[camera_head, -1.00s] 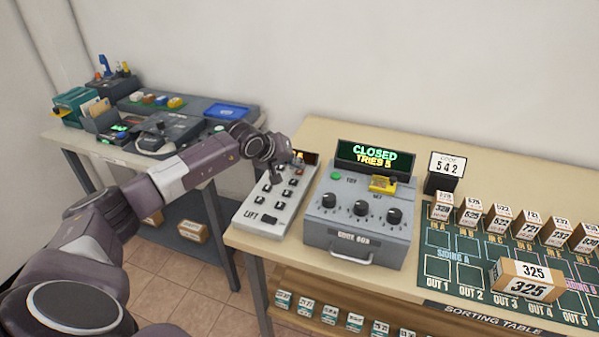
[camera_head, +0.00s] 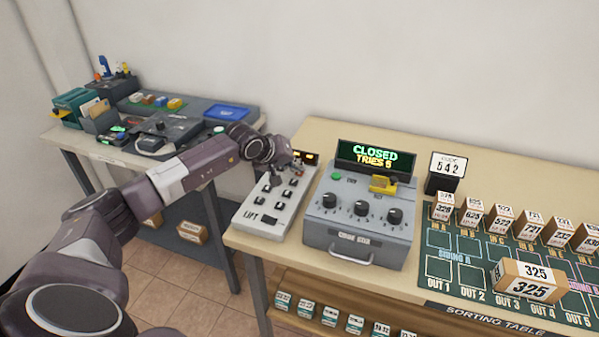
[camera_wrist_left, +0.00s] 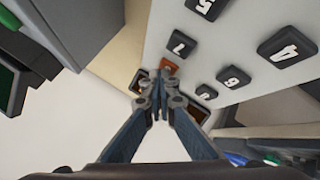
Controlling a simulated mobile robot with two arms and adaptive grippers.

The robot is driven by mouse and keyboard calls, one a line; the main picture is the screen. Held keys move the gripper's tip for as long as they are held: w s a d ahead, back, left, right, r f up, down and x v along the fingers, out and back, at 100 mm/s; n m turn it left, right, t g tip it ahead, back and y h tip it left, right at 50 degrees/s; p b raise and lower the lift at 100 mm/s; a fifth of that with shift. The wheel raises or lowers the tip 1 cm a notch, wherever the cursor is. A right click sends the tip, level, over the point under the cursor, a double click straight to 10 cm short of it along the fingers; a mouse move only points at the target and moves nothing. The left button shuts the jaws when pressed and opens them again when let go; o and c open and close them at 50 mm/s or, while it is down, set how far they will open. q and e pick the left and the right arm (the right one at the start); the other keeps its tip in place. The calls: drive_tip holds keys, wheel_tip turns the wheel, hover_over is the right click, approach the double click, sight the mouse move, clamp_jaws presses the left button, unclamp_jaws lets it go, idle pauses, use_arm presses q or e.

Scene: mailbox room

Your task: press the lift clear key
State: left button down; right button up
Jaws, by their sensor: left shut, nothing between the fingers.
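The lift panel (camera_head: 284,208), a light grey keypad marked LIFT, stands at the left end of the sorting table. Its dark numbered keys show close up in the left wrist view, such as the 6 key (camera_wrist_left: 233,77). An orange key (camera_wrist_left: 168,67) lies at the fingertips there; its label cannot be read. My left gripper (camera_head: 297,169) is over the far end of the panel, shut and empty. Its fingertips also show in the left wrist view (camera_wrist_left: 160,87), close to the orange key; I cannot tell whether they touch it. My right gripper is not in view.
A grey code box (camera_head: 358,220) stands just right of the panel, with a display (camera_head: 375,158) reading CLOSED, TRIES 5. A small lit display (camera_head: 308,157) is at the panel's far end. Small numbered boxes (camera_head: 528,279) stand on the table to the right.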

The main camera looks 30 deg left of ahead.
sight(298, 174)
use_arm(q)
drive_tip(key=shift+r, duration=0.8)
drive_tip(key=shift+r+p, duration=1.5)
drive_tip(key=shift+r, duration=1.05)
drive_tip(key=shift+f, duration=0.1)
